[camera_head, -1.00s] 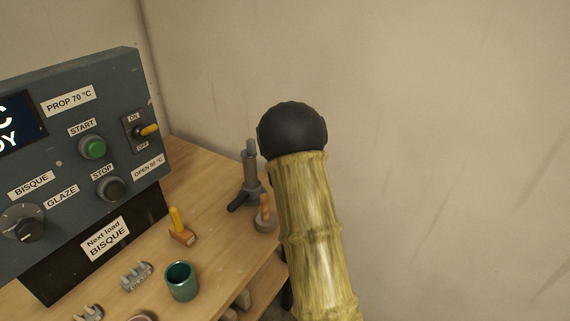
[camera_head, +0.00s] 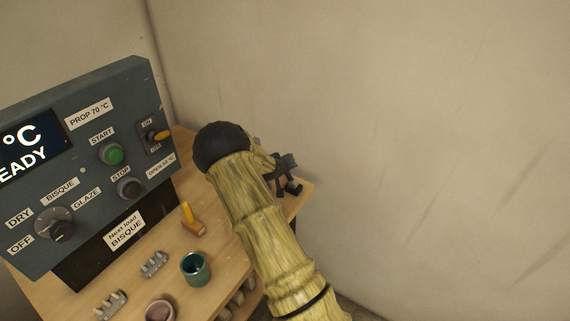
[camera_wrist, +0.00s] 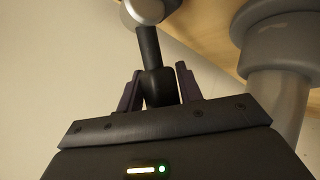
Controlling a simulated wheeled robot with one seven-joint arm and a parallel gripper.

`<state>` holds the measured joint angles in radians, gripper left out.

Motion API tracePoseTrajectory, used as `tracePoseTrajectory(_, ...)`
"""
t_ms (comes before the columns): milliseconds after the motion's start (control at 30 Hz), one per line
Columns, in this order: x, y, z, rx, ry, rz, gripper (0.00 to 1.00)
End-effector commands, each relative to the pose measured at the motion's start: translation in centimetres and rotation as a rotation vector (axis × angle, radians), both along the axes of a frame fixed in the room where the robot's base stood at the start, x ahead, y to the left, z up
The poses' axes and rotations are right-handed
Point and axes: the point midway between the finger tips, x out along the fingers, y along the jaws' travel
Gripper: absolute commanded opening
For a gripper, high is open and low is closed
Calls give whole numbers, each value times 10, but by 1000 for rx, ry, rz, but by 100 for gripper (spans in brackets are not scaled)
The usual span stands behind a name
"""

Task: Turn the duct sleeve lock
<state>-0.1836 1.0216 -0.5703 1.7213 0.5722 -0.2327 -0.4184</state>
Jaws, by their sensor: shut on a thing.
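The duct sleeve lock's black lever (camera_wrist: 150,45) shows in the wrist view, running down from a round grey hub (camera_wrist: 148,10). My gripper (camera_wrist: 158,88) is shut on the lever's thick rounded end, with one dark finger on each side. In the head view my gripper (camera_head: 285,170) shows as a small dark shape right of my bamboo-patterned arm, over the bench's far right corner. My arm hides the lock and its upright post there. A thick grey stepped post (camera_wrist: 275,65) stands close on the right in the wrist view.
A kiln control panel (camera_head: 85,150) stands at the left. On the wooden bench (camera_head: 185,155) are a yellow-handled tool (camera_head: 190,218), a teal cup (camera_head: 195,268), a pinkish cup (camera_head: 160,311) and grey ribbed pieces (camera_head: 153,263). Bare wall (camera_head: 430,130) fills the right.

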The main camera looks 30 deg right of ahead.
Motion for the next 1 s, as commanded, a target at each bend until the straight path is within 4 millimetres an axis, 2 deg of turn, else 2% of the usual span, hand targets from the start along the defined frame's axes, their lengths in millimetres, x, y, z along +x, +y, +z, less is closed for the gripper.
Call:
tracePoseTrajectory(267, 0, 1, -1, 2, 0, 1, 0)
tracePoseTrajectory(300, 0, 1, -1, 2, 0, 1, 40)
tracePoseTrajectory(400, 0, 1, -1, 2, 0, 1, 57)
tracePoseTrajectory(767, -1, 2, 2, 1, -1, 0, 57)
tracePoseTrajectory(1000, -18, 20, 20, 2, -2, 2, 57)
